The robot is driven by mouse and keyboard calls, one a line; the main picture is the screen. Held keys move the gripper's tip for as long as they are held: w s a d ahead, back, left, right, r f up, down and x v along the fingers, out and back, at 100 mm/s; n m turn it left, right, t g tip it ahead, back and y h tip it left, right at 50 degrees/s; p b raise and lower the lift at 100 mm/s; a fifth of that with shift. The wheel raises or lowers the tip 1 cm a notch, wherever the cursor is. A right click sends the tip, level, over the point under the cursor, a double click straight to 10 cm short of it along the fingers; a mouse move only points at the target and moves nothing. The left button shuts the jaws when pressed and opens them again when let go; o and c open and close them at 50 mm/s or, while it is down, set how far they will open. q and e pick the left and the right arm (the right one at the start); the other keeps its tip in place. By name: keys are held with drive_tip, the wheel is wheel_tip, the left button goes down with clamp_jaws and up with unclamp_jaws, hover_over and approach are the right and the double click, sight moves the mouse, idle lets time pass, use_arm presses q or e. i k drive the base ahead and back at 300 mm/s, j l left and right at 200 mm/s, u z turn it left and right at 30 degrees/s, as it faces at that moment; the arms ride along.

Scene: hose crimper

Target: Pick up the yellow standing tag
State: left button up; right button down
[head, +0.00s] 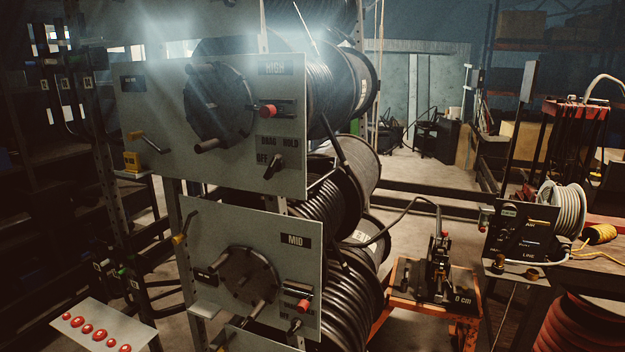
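A small yellow block-like piece (131,161) stands upright on a small ledge at the lower left corner of the upper HIGH panel (165,110). It looks like the yellow tag, with dark marks on its face too small to read. A lever with a tan handle sits just above it. Neither of my grippers shows in the head view, so their distance from the tag cannot be told.
The MID panel (215,245) stands below, with large hose reels (340,90) behind both panels. A sloped plate with several red buttons (95,332) is at lower left. An orange cart (440,312) holds a small machine. A workbench stands at right.

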sight(132, 161)
drive_tip(key=i+j+z, duration=0.1)
drive_tip(key=j+z, duration=0.25)
drive_tip(key=j, duration=1.05)
